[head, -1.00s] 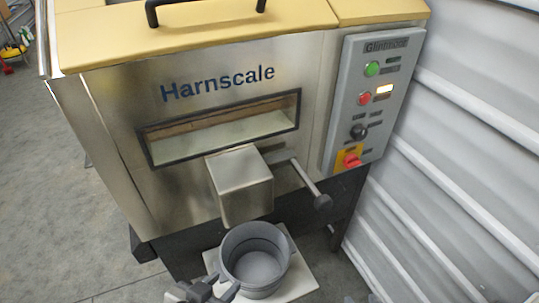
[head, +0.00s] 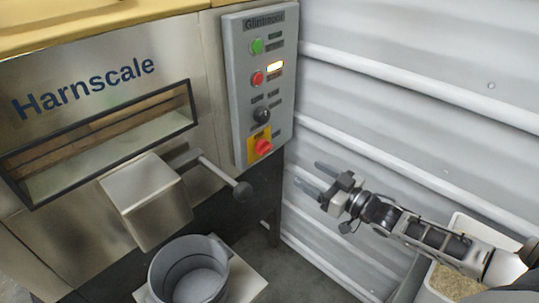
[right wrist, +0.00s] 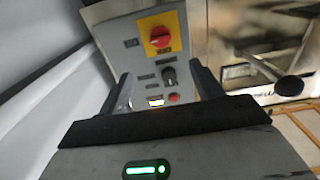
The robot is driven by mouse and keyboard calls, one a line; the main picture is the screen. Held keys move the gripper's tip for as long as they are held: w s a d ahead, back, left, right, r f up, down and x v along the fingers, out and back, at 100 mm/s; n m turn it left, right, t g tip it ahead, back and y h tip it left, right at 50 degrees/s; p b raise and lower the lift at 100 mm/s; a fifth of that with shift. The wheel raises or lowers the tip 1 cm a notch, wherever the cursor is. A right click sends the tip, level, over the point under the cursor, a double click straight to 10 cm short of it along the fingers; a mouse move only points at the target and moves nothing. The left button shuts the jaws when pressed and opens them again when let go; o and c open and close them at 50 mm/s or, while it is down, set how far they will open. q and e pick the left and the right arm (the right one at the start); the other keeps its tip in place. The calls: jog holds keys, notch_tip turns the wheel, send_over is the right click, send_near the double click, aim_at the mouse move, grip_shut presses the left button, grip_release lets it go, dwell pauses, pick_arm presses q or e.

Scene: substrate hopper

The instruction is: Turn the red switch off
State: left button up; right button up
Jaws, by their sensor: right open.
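The red switch (head: 263,147) is a red rotary knob on a yellow plate, low on the grey control panel (head: 240,130). In the right wrist view the red switch (right wrist: 160,36) shows upside down near the top, ahead of the fingers. My right gripper (head: 308,175) is open and empty, to the right of the panel and a little lower than the switch, apart from it. Its fingers also show in the right wrist view (right wrist: 165,85), pointing towards the panel. My left gripper is not in view.
The panel also carries a green button (head: 257,46), a red button (head: 257,78), a lit lamp (head: 275,67) and a black knob (head: 262,114). A lever with a dark ball (head: 243,191) juts out below. A grey bucket (head: 188,272) stands under the chute. A corrugated wall (head: 420,90) stands behind my right arm.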

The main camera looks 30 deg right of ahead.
aim_at(268, 150)
jog(key=b+x, duration=0.2)
jog(key=x, duration=1.2)
jog(key=shift+w+a, duration=0.25)
jog(key=shift+w, duration=0.1)
jog(key=shift+c, duration=0.4)
jog(key=c, duration=0.9)
